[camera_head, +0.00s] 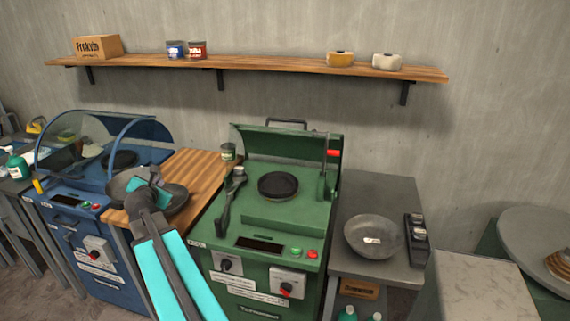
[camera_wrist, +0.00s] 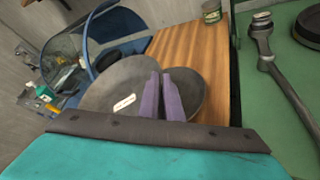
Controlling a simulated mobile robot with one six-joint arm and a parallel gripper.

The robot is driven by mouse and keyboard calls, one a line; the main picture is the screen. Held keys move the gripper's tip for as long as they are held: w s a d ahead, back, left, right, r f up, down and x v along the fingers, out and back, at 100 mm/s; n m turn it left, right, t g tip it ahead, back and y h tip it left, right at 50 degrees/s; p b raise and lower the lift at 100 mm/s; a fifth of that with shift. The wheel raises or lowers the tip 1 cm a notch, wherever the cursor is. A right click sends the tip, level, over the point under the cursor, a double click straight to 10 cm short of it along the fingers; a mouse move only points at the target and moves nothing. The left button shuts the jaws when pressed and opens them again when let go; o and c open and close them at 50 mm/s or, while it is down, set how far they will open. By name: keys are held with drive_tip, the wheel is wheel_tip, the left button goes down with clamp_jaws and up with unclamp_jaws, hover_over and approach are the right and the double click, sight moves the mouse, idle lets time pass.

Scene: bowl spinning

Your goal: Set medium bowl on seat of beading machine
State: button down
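Two grey metal bowls sit close together on the wooden top left of the green machine: a left bowl (camera_head: 121,188) and a right bowl (camera_head: 177,199). The wrist view shows the left bowl (camera_wrist: 108,92) with a white label, too small to read, and the right bowl (camera_wrist: 192,88). My gripper (camera_wrist: 165,76) has its purple fingers close together over where the bowls meet; whether they pinch a rim is unclear. In the head view my arm hides part of both bowls. The beading machine appears to be the green one (camera_head: 262,222), with a bare dark round seat (camera_head: 278,186).
A third labelled bowl (camera_head: 360,245) lies on the grey table at right, beside a dark rack (camera_head: 416,238). A blue machine (camera_head: 75,230) with a clear curved guard stands left. A lever with a red grip (camera_head: 333,153) and a raised tool arm (camera_head: 228,202) flank the seat.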

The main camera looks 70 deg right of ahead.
drive_tip(key=s+d+m+g+p, duration=0.1)
drive_tip(key=s+d+m+g, duration=0.2)
drive_tip(key=s+d, duration=0.5)
drive_tip(key=s+d+m+g+p, duration=0.1)
drive_tip(key=s+d+m+g, duration=0.2)
drive_tip(key=s+d, duration=0.6)
drive_tip(key=s+d+m+g+h+p, duration=0.1)
drive_tip(key=s+d+m+g, duration=0.3)
drive_tip(key=s, duration=1.9)
drive_tip(key=d+g, duration=0.1)
drive_tip(key=d, duration=0.4)
drive_tip(key=shift+s+g+p, duration=0.15)
drive_tip(key=shift+g+p, duration=0.15)
drive_tip(key=shift+p, duration=0.05)
drive_tip(key=shift+d, duration=0.1)
drive_tip(key=shift+f+b, duration=3.2)
drive_tip(key=shift+f, duration=1.35)
drive_tip(key=c, duration=1.9)
unclamp_jaws()
